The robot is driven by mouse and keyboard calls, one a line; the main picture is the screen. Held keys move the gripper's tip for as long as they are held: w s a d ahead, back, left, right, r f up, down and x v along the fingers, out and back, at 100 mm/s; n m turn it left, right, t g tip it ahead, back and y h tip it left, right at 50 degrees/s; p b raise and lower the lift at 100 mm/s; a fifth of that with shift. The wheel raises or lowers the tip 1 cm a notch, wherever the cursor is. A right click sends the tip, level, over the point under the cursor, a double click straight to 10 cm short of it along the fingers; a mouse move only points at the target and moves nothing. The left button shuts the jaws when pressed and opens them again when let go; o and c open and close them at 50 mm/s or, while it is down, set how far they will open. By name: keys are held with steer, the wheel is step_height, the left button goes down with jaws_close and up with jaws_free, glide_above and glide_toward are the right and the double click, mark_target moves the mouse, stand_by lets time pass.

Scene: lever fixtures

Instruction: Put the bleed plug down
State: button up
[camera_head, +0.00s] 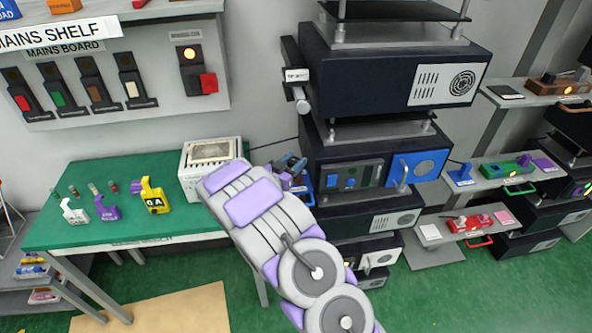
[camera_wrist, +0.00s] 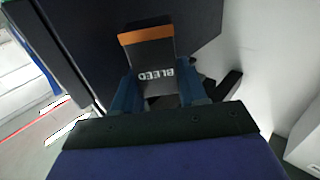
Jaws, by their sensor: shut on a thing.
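The bleed plug (camera_wrist: 150,56) shows in the wrist view as a dark block with an orange band on top and the word BLEED in white, upside down. My gripper (camera_wrist: 158,88) is shut on it, with a blue finger on each side. In the head view my gripper (camera_head: 291,172) is beyond my arm, between the pale boxy device on the green bench and the dark rack. The plug cannot be made out there. I cannot tell whether the plug touches anything.
The green bench (camera_head: 120,217) carries small plugs, a yellow QA piece (camera_head: 154,197) and the pale boxy device (camera_head: 192,178). Its middle is clear. The dark rack (camera_head: 345,140) stands close right of my gripper. A mains board (camera_head: 110,85) hangs above the bench.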

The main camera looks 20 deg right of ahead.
steer(key=shift+w+d, duration=0.15)
steer(key=shift+d, duration=0.15)
steer(key=shift+a+f, duration=0.25)
steer(key=shift+f, duration=0.15)
step_height(320, 180, down, 2)
steer(key=shift+a+f+b, duration=0.1)
steer(key=shift+a+b, duration=0.05)
steer(key=shift+b, duration=0.3)
steer(key=shift+w+f, duration=0.1)
steer(key=shift+f, duration=0.15)
steer(key=shift+d, duration=0.35)
steer(key=shift+f, duration=0.15)
steer(key=o, duration=1.1)
steer(key=shift+a, duration=0.25)
